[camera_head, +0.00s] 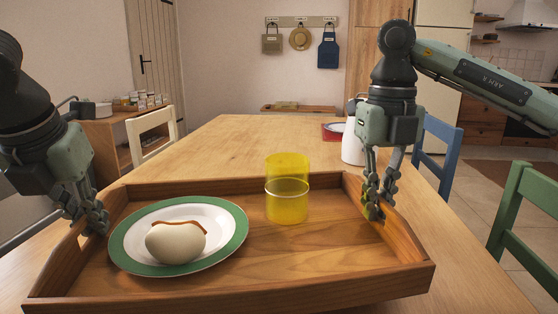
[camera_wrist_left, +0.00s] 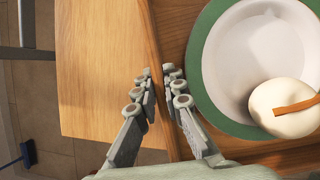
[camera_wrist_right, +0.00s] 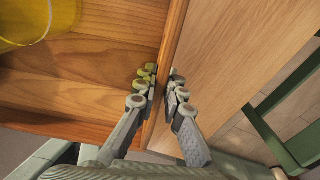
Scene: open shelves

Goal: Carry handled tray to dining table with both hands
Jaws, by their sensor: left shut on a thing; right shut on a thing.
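The wooden handled tray (camera_head: 320,262) is in front of me, over the near part of the dining table (camera_head: 225,140); I cannot tell whether it touches the top. On it are a green-rimmed plate (camera_head: 235,246) with a pale round food item (camera_head: 176,243) and a yellow cup (camera_head: 287,190). My left gripper (camera_head: 93,222) is shut on the tray's left wall, seen in the left wrist view (camera_wrist_left: 160,84). My right gripper (camera_head: 378,198) is shut on the right wall, also seen in the right wrist view (camera_wrist_right: 160,88). The tray looks about level.
A white jug (camera_head: 352,146) stands on the table beyond the tray, near a red mat (camera_head: 333,131). Blue (camera_head: 440,150) and green (camera_head: 535,215) chairs stand at the right, a cream chair (camera_head: 150,135) at the left. The table's middle is bare.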

